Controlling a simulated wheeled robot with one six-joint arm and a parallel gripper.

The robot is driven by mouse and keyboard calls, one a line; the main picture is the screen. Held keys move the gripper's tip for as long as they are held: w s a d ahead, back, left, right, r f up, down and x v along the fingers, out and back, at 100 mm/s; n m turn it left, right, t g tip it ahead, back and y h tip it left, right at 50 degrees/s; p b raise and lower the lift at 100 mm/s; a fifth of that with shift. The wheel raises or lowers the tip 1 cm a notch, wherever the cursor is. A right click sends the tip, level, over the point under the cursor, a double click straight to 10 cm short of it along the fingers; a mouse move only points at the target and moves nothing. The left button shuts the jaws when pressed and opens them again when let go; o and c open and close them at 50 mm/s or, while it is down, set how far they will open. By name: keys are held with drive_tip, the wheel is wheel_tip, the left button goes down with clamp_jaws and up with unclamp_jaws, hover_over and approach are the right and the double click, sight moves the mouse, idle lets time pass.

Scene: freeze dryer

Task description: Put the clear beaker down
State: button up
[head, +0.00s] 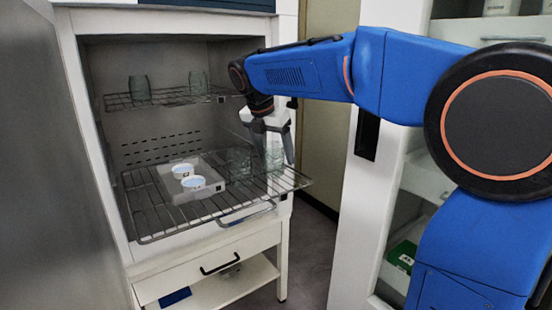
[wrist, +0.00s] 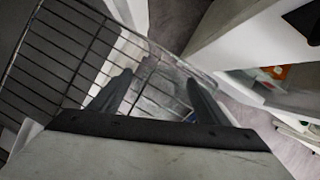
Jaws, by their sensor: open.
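The clear beaker (head: 275,156) stands on the right part of the pulled-out lower wire shelf (head: 150,215). My gripper (head: 272,150) points down over it, with its fingers open on either side of the beaker. In the wrist view the beaker (wrist: 158,90) is a faint clear shape between the two dark fingers of my gripper (wrist: 155,92), at the rack's edge. Whether the fingers touch the glass I cannot tell.
Another clear beaker (head: 238,161) stands just left of my gripper. A pale tray (head: 207,165) with two white dishes is on the same shelf. The upper shelf (head: 170,97) holds more glassware. The chamber wall and a white cabinet (head: 345,220) flank the space.

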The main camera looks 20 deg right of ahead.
drive_tip(key=v, duration=1)
drive_tip(key=shift+s+f, duration=0.1)
